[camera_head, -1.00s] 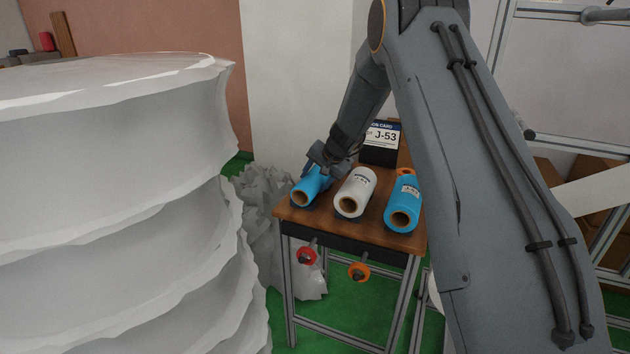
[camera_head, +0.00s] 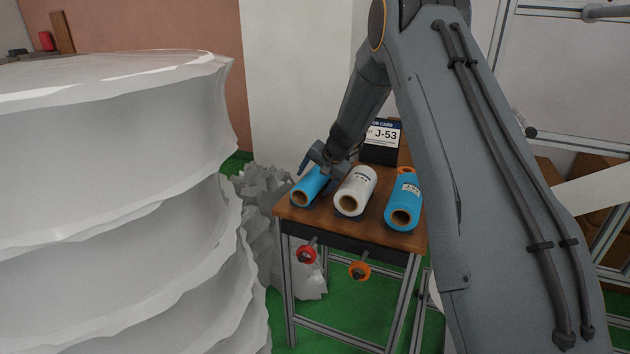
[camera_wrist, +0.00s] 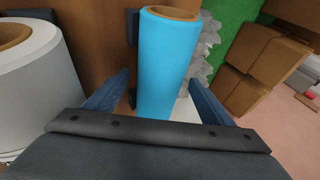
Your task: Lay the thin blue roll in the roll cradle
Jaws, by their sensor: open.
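The thin blue roll (camera_head: 309,187) lies at the left end of a small wooden table, with its brown core end facing me. My gripper (camera_head: 322,165) is over the far part of this roll. In the wrist view the blue roll (camera_wrist: 167,62) lies between the two fingers of my gripper (camera_wrist: 155,92), which are open with gaps on both sides. A white roll (camera_head: 355,192) and a thicker blue roll (camera_head: 403,203) lie to its right. I cannot make out the roll cradle for certain in these views.
A job card stand reading J-53 (camera_head: 381,143) stands at the table's (camera_head: 372,229) back. Red (camera_head: 306,255) and orange (camera_head: 359,271) knobs stick out below the front edge. Large white stacked rolls (camera_head: 110,190) fill the left. Cardboard boxes (camera_wrist: 258,65) show in the wrist view.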

